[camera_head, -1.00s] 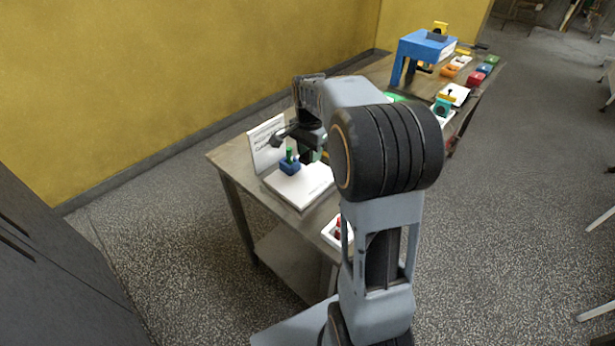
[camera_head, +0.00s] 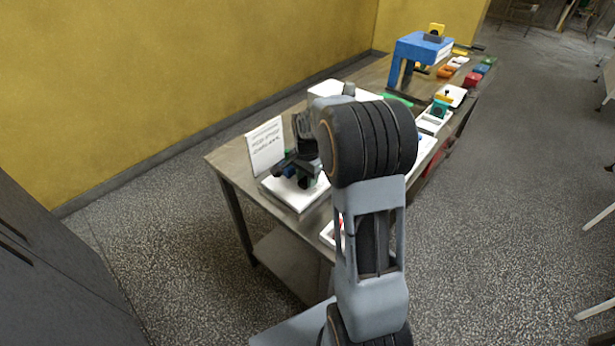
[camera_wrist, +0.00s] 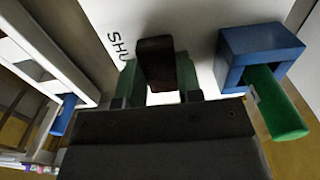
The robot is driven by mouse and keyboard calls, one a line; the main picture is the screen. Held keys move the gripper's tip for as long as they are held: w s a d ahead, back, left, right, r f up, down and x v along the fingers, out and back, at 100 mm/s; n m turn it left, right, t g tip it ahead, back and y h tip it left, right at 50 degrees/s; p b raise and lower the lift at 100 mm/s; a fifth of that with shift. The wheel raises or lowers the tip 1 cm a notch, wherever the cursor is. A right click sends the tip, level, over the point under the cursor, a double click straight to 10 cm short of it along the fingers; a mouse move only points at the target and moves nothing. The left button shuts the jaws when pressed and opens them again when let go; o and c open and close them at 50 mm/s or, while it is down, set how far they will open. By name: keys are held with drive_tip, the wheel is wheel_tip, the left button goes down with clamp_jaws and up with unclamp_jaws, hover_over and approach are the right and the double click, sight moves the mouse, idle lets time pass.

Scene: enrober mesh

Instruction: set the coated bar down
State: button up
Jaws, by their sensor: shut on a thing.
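A dark brown coated bar (camera_wrist: 155,64) is held between the green-sided fingers of my gripper (camera_wrist: 158,84) in the wrist view. The bar stands out beyond the fingertips, over a white surface; I cannot tell whether it touches it. In the head view my gripper (camera_head: 300,178) is low over the white board (camera_head: 283,194) at the table's near left end, and the bar is hidden there. A blue block (camera_wrist: 262,52) with a green handle (camera_wrist: 279,106) is close to the right of the bar in the wrist view, apart from it.
A white sign (camera_head: 265,145) with writing stands at the board's back left edge. A white tray (camera_head: 328,235) sits at the table's near edge. A blue stand (camera_head: 424,47), a teal and yellow piece (camera_head: 441,104) and several coloured blocks are farther along the table (camera_head: 230,160).

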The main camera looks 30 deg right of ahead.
drive_tip(key=shift+f, duration=0.15)
drive_tip(key=o, duration=0.7)
wheel_tip(320, 180, up, 11)
drive_tip(key=s+a+n+t, duration=0.1)
drive_tip(key=s+a+n, duration=0.2)
drive_tip(key=s, duration=0.3)
drive_tip(key=s+a+n+t, duration=0.1)
drive_tip(key=s+a+n, duration=0.2)
drive_tip(key=s+n, duration=0.3)
drive_tip(key=s+a+n+t, duration=0.1)
drive_tip(key=s+a+n, duration=0.3)
drive_tip(key=s, duration=0.1)
drive_tip(key=shift+s+f+n+t, duration=0.25)
drive_tip(key=shift+s+n+t, duration=0.15)
